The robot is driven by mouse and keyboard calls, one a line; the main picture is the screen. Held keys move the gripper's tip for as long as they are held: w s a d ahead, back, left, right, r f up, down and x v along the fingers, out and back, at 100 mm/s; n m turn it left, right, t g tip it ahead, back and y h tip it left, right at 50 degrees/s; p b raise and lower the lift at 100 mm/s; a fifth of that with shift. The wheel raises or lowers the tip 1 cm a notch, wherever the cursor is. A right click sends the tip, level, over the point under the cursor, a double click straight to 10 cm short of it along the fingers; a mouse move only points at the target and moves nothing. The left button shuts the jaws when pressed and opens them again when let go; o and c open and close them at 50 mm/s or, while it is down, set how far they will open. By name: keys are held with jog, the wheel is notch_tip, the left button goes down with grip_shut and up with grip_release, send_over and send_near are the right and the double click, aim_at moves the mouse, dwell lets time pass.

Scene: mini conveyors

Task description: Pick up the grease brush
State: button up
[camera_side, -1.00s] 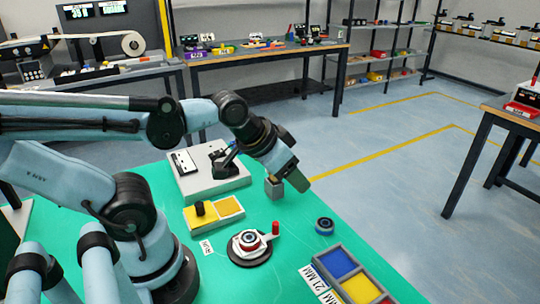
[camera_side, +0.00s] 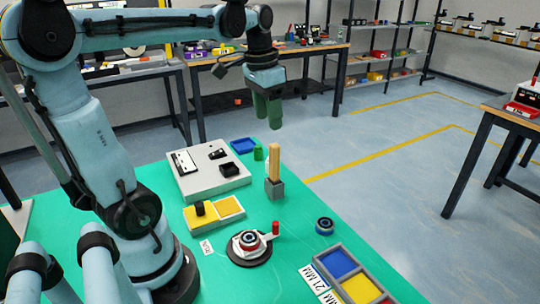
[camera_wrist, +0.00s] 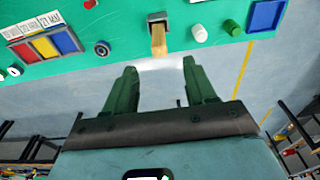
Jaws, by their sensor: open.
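The grease brush (camera_side: 274,158) stands upright in a small grey holder block (camera_side: 275,188) near the far right edge of the green table. Its wooden handle points up; its lower end is hidden in the holder. My gripper (camera_side: 268,115) hangs above the brush in the side view, with empty jaws pointing down. In the wrist view, my open gripper (camera_wrist: 160,70) has its green fingers spread, and the brush handle (camera_wrist: 159,42) shows just beyond the gap between the fingertips. The holder (camera_wrist: 157,17) shows behind it. The fingers appear apart from the handle.
A grey fixture box (camera_side: 208,182) stands left of the holder.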

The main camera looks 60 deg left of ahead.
aim_at(274, 145)
jog(key=f, duration=0.6)
jog(key=shift+w, duration=0.4)
jog(key=shift+w+d+f, duration=0.1)
jog(key=shift+w+f, duration=0.1)
jog(key=shift+f, duration=0.65)
jog(key=shift+w+a+f, duration=0.1)
jog(key=shift+w+f, duration=0.05)
jog(key=shift+f, duration=0.75)
jog(key=shift+w+d+f, duration=0.1)
jog(key=shift+w+f, duration=0.1)
jog(key=shift+f, duration=0.65)
jog(key=shift+c, duration=0.4)
grip_shut()
